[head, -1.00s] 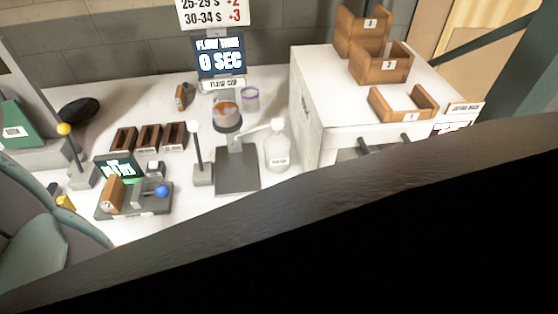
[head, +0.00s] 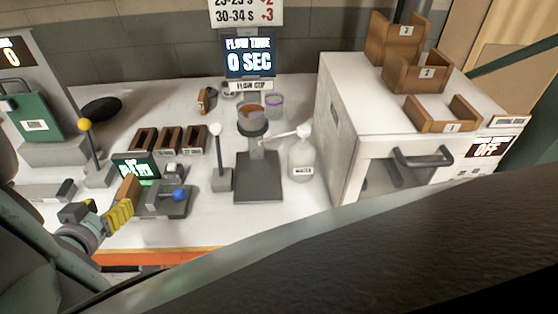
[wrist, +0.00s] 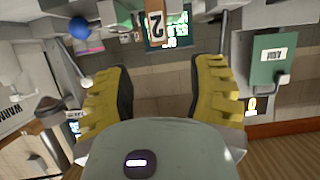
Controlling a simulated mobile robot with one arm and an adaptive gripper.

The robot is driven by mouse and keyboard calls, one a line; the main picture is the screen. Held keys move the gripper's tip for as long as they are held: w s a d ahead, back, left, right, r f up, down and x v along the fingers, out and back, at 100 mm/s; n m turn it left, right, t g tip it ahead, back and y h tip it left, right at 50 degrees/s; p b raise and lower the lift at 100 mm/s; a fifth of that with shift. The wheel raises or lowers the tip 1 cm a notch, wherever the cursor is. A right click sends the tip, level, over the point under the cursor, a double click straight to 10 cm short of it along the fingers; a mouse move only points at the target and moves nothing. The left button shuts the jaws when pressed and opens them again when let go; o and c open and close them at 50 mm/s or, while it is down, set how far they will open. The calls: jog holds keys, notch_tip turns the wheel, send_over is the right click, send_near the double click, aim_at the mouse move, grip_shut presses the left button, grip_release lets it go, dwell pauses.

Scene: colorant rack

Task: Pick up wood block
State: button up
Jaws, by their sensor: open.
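The wood block (head: 128,189), an orange-brown piece, stands on a dark grey station with a blue-ball lever at the front left of the white table. My gripper (head: 119,214), with ribbed yellow fingers, is just in front of the block in the head view and partly covers its lower part. In the wrist view the block (wrist: 150,46), marked 2, shows upside down beyond and between the two fingers. My gripper (wrist: 161,75) is open, with nothing between its fingers. I cannot tell whether a finger touches the block.
A green screen (head: 136,168) and a blue ball (head: 179,195) are close to the block. A yellow-ball lever (head: 85,126) stands to the left. Dark wooden trays (head: 168,139) sit behind. A flow-cup stand (head: 258,180) and water bottle (head: 302,160) are farther right.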

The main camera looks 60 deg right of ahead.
aim_at(123, 190)
jog(key=shift+p+x, duration=0.8)
jog(key=shift+x, duration=1.7)
jog(key=shift+p+x, duration=1)
jog(key=shift+x, duration=0.3)
jog(key=shift+p+x, duration=0.3)
jog(key=shift+x, duration=0.95)
jog(key=shift+f, duration=0.1)
grip_shut()
jog(key=shift+a, duration=0.1)
